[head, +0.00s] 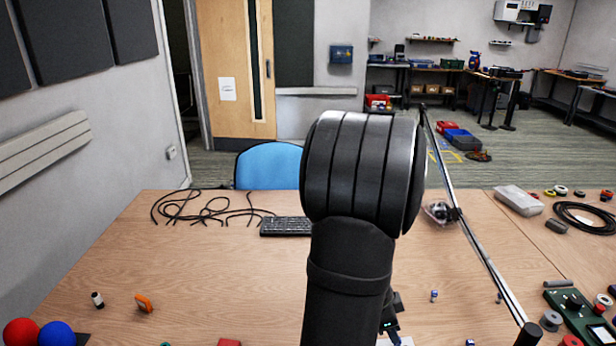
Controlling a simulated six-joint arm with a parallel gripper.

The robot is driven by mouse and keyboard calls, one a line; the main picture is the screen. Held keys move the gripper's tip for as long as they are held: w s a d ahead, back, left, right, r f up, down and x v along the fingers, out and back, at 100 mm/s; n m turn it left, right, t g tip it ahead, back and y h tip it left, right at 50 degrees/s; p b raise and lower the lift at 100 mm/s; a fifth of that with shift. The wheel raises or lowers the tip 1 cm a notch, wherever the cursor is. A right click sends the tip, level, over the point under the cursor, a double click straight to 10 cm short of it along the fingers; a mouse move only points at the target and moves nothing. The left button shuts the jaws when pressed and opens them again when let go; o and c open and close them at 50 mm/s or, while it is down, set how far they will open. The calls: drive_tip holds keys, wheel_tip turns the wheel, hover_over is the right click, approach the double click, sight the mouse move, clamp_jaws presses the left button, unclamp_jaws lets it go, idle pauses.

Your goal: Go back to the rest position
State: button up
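A loose black cable (205,207) lies in open loops on the wooden table (215,265) at the back left. A coiled black cable (585,219) lies at the back right. My own dark arm stands upright in the middle of the head view and hides the table behind it. A small dark part with a green light shows beside its lower right edge; I cannot tell what it is. No gripper fingers are visible.
A keyboard (286,227) and blue chair (268,165) are at the back. A thin boom (482,250) slants down at right. A green board (580,315) and spools lie front right. Red (20,332) and blue balls (57,334) sit front left. The left-middle table is mostly clear.

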drive_tip(key=v, duration=0.6)
drive_tip(key=x, duration=1.2)
drive_tip(key=shift+d+f, duration=0.15)
drive_tip(key=shift+f, duration=0.1)
drive_tip(key=shift+d, duration=0.1)
wheel_tip(320, 180, up, 4)
drive_tip(key=shift+f, duration=0.1)
drive_tip(key=s+d+r, duration=0.5)
drive_tip(key=s+r, duration=0.2)
drive_tip(key=s, duration=0.3)
drive_tip(key=w+d+f, duration=0.4)
drive_tip(key=d+f, duration=0.4)
drive_tip(key=d, duration=0.3)
drive_tip(key=shift+d+f, duration=0.15)
drive_tip(key=shift+d, duration=0.05)
